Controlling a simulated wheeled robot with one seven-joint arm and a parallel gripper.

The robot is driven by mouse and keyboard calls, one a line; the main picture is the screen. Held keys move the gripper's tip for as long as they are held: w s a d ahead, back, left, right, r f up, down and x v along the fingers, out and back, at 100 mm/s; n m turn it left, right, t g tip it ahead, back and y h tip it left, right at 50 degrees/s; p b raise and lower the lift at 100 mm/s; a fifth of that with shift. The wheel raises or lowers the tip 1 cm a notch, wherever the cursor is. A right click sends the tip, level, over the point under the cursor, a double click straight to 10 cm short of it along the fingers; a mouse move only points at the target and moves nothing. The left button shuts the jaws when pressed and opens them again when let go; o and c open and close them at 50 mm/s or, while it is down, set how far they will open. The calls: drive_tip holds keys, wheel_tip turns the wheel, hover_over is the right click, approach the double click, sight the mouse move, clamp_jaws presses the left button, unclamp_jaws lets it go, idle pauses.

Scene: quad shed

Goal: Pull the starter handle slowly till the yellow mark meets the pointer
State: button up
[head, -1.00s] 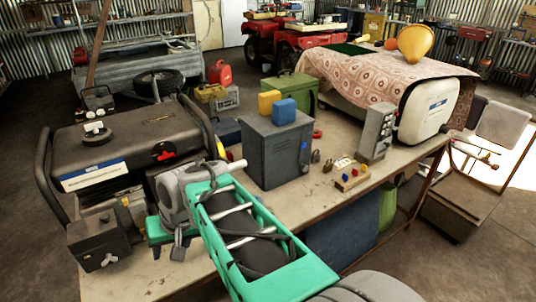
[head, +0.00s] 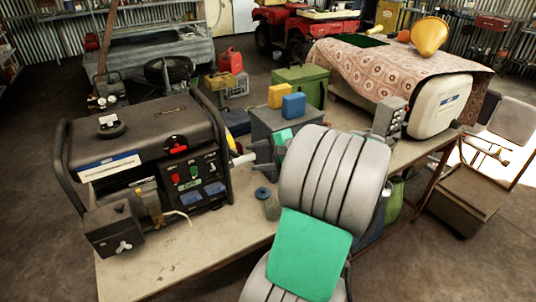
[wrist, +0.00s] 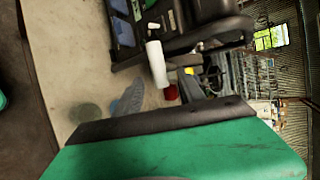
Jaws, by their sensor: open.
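The generator (head: 140,135) stands at the left of the bench, with a black top, a red switch and a front control panel. A white cylinder, seemingly the starter handle (head: 240,159), sticks out at its right end; it also shows in the wrist view (wrist: 157,63). My gripper (head: 252,157) is just right of this handle, its fingers pointing at it. In the wrist view my gripper (wrist: 158,92) is open, a grey finger left and a dark finger right, with the handle ahead between them; contact cannot be told. I can make out neither yellow mark nor pointer.
A grey metal box (head: 268,118) with a yellow block (head: 282,96) and a blue block (head: 293,106) on it stands behind my arm. A small round blue-lidded item (head: 263,193) sits near the gripper. The bench front left (head: 160,262) is clear.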

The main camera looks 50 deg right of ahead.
drive_tip(key=shift+x, duration=0.8)
drive_tip(key=shift+c, duration=0.4)
clamp_jaws()
